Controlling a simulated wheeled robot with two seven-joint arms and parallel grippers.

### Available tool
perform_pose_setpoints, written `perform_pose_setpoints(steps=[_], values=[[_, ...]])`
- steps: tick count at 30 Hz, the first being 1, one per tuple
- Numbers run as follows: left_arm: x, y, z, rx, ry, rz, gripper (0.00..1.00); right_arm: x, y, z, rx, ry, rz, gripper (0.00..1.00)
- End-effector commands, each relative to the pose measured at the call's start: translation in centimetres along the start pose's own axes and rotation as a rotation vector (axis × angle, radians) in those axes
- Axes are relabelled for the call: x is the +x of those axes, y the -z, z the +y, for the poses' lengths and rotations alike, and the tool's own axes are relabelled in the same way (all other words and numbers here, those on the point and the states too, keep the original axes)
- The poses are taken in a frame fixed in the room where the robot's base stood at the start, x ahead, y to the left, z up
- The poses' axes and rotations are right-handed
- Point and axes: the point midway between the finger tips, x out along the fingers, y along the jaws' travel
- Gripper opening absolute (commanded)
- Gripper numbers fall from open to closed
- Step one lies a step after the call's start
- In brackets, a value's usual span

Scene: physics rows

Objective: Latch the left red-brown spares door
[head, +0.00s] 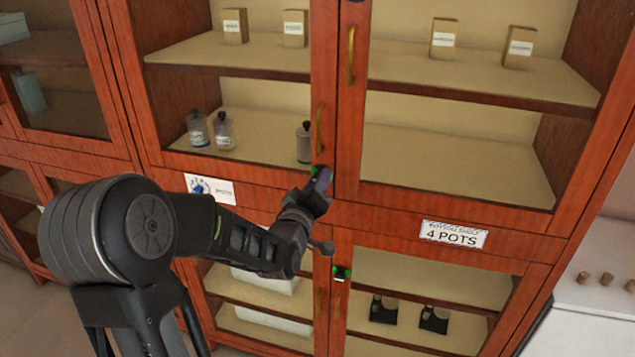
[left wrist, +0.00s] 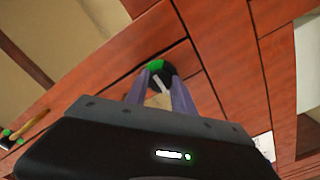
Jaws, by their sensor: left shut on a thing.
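The left upper red-brown door (head: 322,90) has a glass pane and a brass handle (head: 319,128). It looks flush with its frame; I cannot tell a small gap. A black and green latch knob (head: 317,170) sits at its lower right corner, and the left wrist view shows it (left wrist: 157,67) with a white bar. My left gripper (head: 321,180) is shut on this latch, its purple-grey fingers (left wrist: 160,95) on either side of the bar. The fingers hide part of the latch in the head view. My right gripper is not in view.
A second black and green latch (head: 341,273) is on the lower doors. A picture label (head: 209,189) and a "4 POTS" label (head: 454,235) are on the middle rail. Bottles and boxes stand on shelves inside. A white counter (head: 600,290) is at the right.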

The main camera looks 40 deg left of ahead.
Motion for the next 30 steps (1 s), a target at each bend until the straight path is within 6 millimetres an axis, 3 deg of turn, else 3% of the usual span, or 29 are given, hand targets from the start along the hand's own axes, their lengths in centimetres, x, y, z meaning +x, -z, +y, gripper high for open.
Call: perform_pose_setpoints(steps=[14, 30], values=[[0.0, -0.1, -0.2, 0.069, 0.000, 0.002, 0.00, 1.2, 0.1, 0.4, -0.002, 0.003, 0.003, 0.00], [0.0, -0.3, -0.3, 0.478, -0.001, 0.003, 0.00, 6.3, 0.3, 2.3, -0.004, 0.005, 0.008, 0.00]])
